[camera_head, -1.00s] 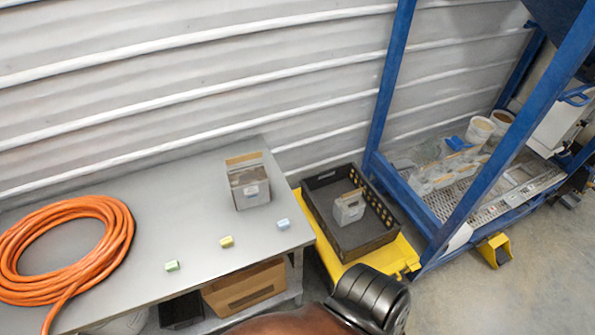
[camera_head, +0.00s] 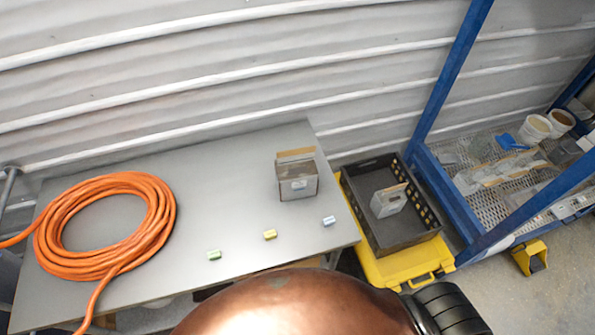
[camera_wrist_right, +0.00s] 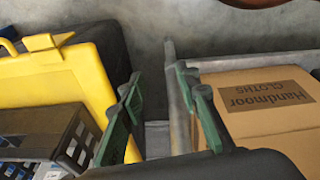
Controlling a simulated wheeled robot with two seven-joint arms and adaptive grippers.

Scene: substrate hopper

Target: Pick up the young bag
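Two bag-like packs with folded tan tops are in the head view. One brownish-grey pack (camera_head: 297,187) stands upright on the grey table (camera_head: 235,215). A paler grey pack (camera_head: 388,203) stands in the black crate (camera_head: 418,240). I cannot tell which one is the young bag. My right gripper (camera_wrist_right: 160,78) shows in the right wrist view with its two green fingers apart and nothing between them. It is low, between a yellow platform (camera_wrist_right: 85,70) and a cardboard box (camera_wrist_right: 262,125). My left gripper is out of view.
The crate sits on a yellow base (camera_head: 395,268) beside a blue frame (camera_head: 440,95). The table's middle is clear.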

